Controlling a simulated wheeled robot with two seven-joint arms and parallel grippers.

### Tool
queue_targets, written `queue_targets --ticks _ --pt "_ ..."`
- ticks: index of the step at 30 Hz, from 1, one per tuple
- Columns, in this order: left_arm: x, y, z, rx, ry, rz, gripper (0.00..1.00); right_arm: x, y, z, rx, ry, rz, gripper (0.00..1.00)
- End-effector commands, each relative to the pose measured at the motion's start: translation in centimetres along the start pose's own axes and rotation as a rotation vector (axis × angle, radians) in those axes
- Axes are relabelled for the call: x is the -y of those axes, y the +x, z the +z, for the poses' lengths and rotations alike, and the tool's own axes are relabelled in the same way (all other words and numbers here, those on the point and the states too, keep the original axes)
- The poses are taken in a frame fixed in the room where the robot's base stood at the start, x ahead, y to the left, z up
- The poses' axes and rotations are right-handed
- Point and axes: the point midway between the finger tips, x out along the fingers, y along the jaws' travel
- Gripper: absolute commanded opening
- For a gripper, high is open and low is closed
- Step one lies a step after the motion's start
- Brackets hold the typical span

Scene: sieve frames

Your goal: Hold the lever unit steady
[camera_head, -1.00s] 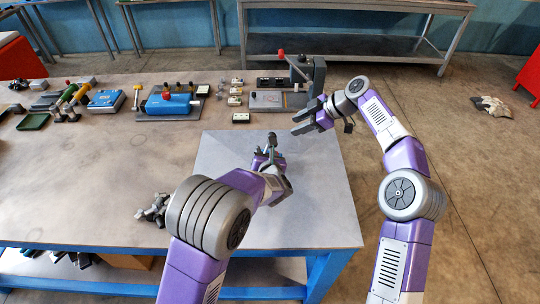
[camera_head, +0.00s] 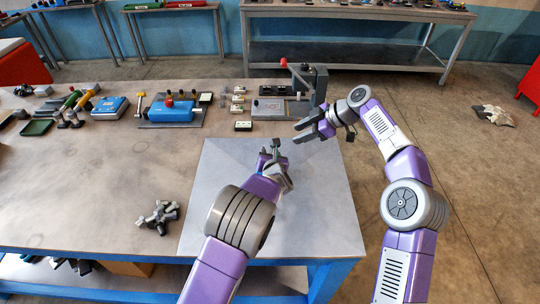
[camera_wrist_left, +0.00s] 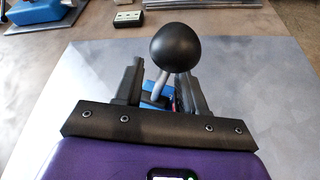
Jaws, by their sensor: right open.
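The lever unit stands on the grey mat (camera_head: 325,200). Its black ball knob (camera_wrist_left: 177,48) on a pale rod rises beyond my left fingers in the left wrist view. A bit of blue body (camera_wrist_left: 154,101) shows low between the fingers; the rest is hidden by the gripper. In the head view the knob (camera_head: 276,142) shows small and dark. My left gripper (camera_head: 272,160) is at the unit, its two dark fingers (camera_wrist_left: 160,88) apart on either side; whether they press on it is unclear. My right gripper (camera_head: 309,130) is open and empty, right of the knob.
A blue device (camera_head: 170,110) and a grey fixture with a red knob (camera_head: 284,63) stand along the back of the table (camera_head: 90,190). A pile of grey pieces (camera_head: 159,216) lies left of the mat.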

Motion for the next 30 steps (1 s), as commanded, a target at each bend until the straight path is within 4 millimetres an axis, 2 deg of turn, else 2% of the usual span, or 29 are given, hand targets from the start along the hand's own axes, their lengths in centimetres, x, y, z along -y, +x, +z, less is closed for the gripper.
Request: queue_targets --ticks 2,9,10,26,27,29,30 --pt "-0.01 -0.01 0.00 0.000 0.000 0.000 0.38 0.00 0.00 0.00 0.000 0.000 0.000 0.43" --pt "-0.01 -0.03 0.00 0.000 0.000 0.000 0.02 0.00 -0.01 0.00 0.000 0.000 0.000 0.43" --pt "-0.01 -0.03 0.00 0.000 0.000 0.000 0.00 0.00 -0.01 0.00 0.000 0.000 0.000 0.43" --pt "-0.01 -0.04 0.01 0.000 0.000 0.000 0.00 0.00 0.00 0.00 0.000 0.000 0.000 0.43" --pt "0.00 -0.04 0.01 0.000 0.000 0.000 0.08 0.00 0.00 0.00 0.000 0.000 0.000 0.43" --pt "0.00 -0.04 0.01 0.000 0.000 0.000 0.00 0.00 0.00 0.00 0.000 0.000 0.000 0.43" --pt "0.00 -0.04 0.01 0.000 0.000 0.000 0.00 0.00 0.00 0.00 0.000 0.000 0.000 0.43"
